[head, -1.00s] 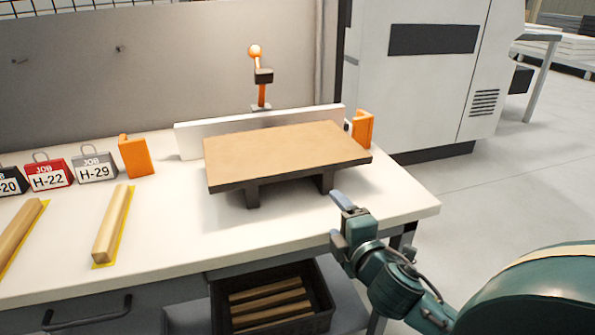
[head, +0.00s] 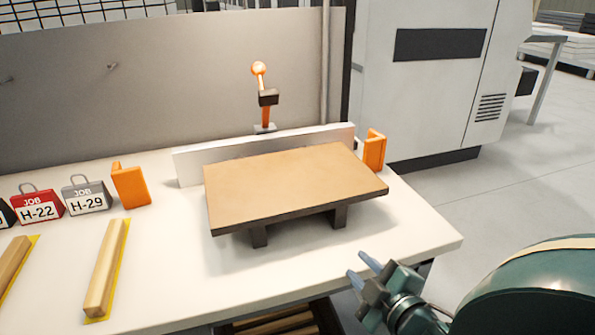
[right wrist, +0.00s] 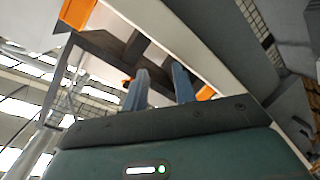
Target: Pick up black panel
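The panel (head: 290,180) has a tan top face and black edges. It lies flat on dark supports (head: 340,216) on the white worktable, in front of a pale upright fence (head: 265,146). My right gripper (head: 361,267) is open and empty, in front of the panel's right part and apart from it, near the table's front right edge. In the right wrist view its two blue-grey fingers (right wrist: 158,88) stand apart with nothing between them, and dark parts of the panel and its supports show beyond. My left gripper is not in view.
An orange block (head: 374,150) stands at the fence's right end, another orange block (head: 131,186) left of the panel. An orange-knobbed clamp (head: 264,98) rises behind the fence. The table front is clear.

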